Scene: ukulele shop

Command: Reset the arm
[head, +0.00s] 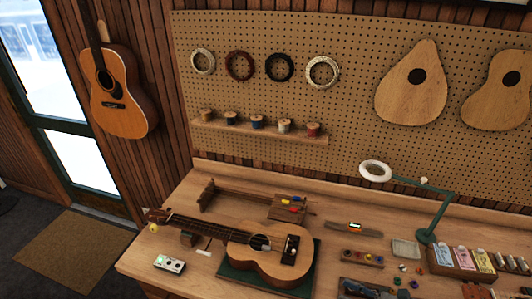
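Neither of my arms nor grippers shows in the head view. A ukulele (262,262) lies face up on a dark green mat (236,277) on the wooden workbench (176,210). Its neck points left and rests over a small dark support block.
Behind are a pegboard (350,60) and a shelf of spools (257,124). A pedal-like box (169,264), a tool rack (288,207), a box of packets (462,262) and small parts crowd the bench. A guitar (120,105) hangs by the door. Dark items at the bottom edge are cut off.

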